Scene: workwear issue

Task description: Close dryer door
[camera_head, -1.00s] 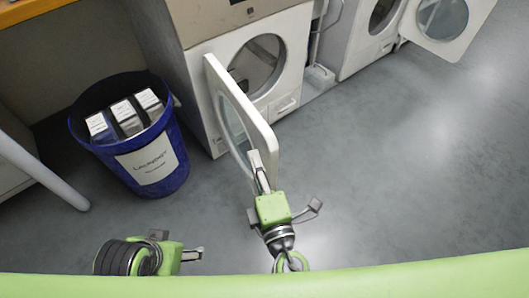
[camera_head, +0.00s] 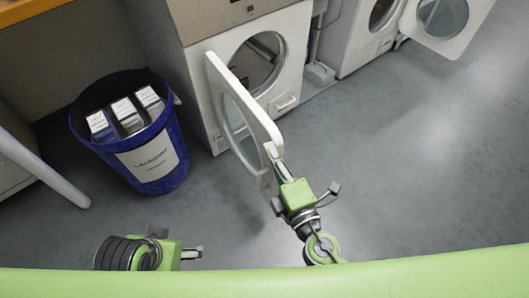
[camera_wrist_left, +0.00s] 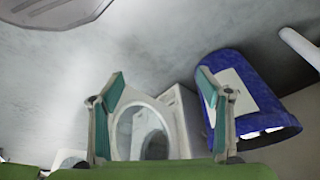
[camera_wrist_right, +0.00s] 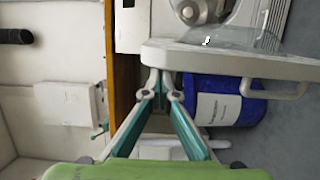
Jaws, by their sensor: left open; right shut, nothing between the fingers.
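The white dryer (camera_head: 289,98) stands at the upper middle of the head view. Its door (camera_head: 215,72), a white frame around a round window, stands open and swung out toward me. My right gripper (camera_head: 273,166) is shut and empty, with its fingers at the door's free edge. In the right wrist view, the closed fingertips (camera_wrist_right: 161,82) are by the edge of the door (camera_wrist_right: 190,57); I cannot tell whether they touch. My left gripper (camera_head: 194,253) is open and empty, low at the left, apart from the door. Its spread fingers show in the left wrist view (camera_wrist_left: 159,85).
A blue laundry bin (camera_head: 178,150) with several boxes stands left of the dryer. Another white machine (camera_head: 358,45) with its round door (camera_head: 465,42) open stands at the upper right. The grey floor (camera_head: 420,160) on the right is clear.

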